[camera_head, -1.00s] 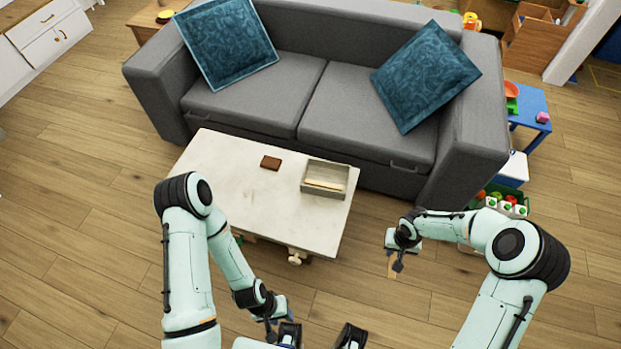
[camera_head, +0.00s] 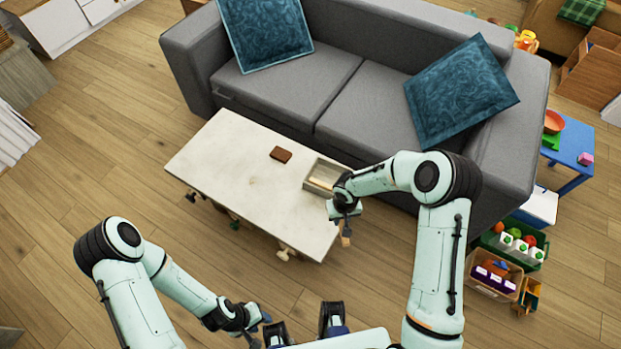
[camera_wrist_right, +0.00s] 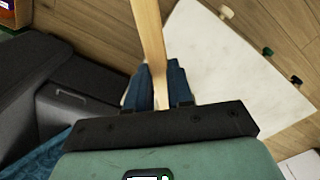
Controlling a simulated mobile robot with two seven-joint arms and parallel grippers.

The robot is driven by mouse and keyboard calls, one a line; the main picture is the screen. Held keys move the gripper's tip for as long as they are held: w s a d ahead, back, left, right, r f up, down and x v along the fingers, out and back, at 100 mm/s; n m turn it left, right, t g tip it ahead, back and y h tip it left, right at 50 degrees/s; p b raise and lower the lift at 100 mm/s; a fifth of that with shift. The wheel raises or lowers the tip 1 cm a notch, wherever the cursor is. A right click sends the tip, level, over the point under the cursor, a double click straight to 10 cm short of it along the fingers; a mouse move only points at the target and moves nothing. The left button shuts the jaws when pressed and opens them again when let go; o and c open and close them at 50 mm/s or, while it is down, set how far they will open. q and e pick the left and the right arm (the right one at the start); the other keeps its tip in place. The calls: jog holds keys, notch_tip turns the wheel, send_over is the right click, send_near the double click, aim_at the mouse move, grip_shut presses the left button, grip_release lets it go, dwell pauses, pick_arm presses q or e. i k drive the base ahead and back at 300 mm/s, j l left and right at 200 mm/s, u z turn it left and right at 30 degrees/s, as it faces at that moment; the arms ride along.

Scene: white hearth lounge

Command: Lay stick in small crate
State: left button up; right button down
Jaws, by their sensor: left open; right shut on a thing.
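The small crate (camera_head: 311,187) is a shallow grey box at the right end of the white table. A light wooden stick (camera_head: 318,182) lies inside it, partly hidden by my right arm. My right gripper (camera_head: 345,212) is beside the crate, near the table's right edge, and is shut on another wooden stick (camera_head: 346,239). In the right wrist view this stick (camera_wrist_right: 149,35) sticks out lengthwise from between the blue fingers of the gripper (camera_wrist_right: 158,84). My left gripper (camera_head: 258,328) is open and empty, low in front of the table.
The white table (camera_head: 225,160) carries a small brown block (camera_head: 281,155); its left part is clear. A grey sofa (camera_head: 290,95) stands close behind it. Knobs (camera_head: 285,252) stick out at the table's front. Toy boxes (camera_head: 495,275) stand on the floor at right.

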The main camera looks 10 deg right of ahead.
aim_at(334, 177)
jog(key=l+u, duration=0.35)
jog(key=u, duration=0.15)
jog(key=l+u, duration=0.95)
jog(key=l, duration=0.2)
